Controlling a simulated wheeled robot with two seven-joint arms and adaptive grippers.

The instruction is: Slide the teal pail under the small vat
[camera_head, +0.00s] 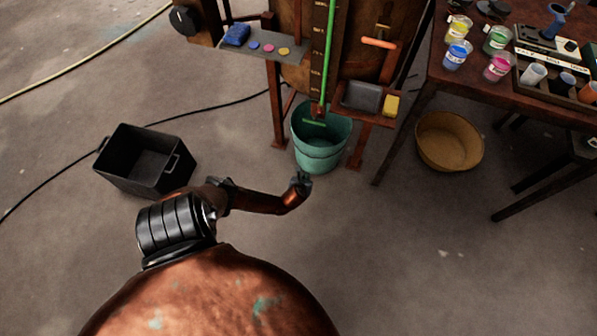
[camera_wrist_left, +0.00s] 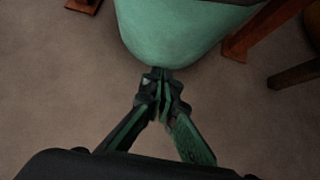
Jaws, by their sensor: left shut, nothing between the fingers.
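In the left wrist view the pail (camera_wrist_left: 180,30) fills the top middle. My left gripper (camera_head: 303,180) is shut and empty, low in front of the pail's near side. In the left wrist view its fingertips (camera_wrist_left: 161,78) meet the pail's lower wall or sit very close to it; I cannot tell whether they touch. My right gripper is out of view.
A black crate (camera_head: 128,178) stands on the floor to the left. A tan basin (camera_head: 425,152) stands to the right, near a table (camera_head: 440,75) with paint cups. A vat leg (camera_wrist_left: 240,45) is close right of the pail. Cables cross the left floor.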

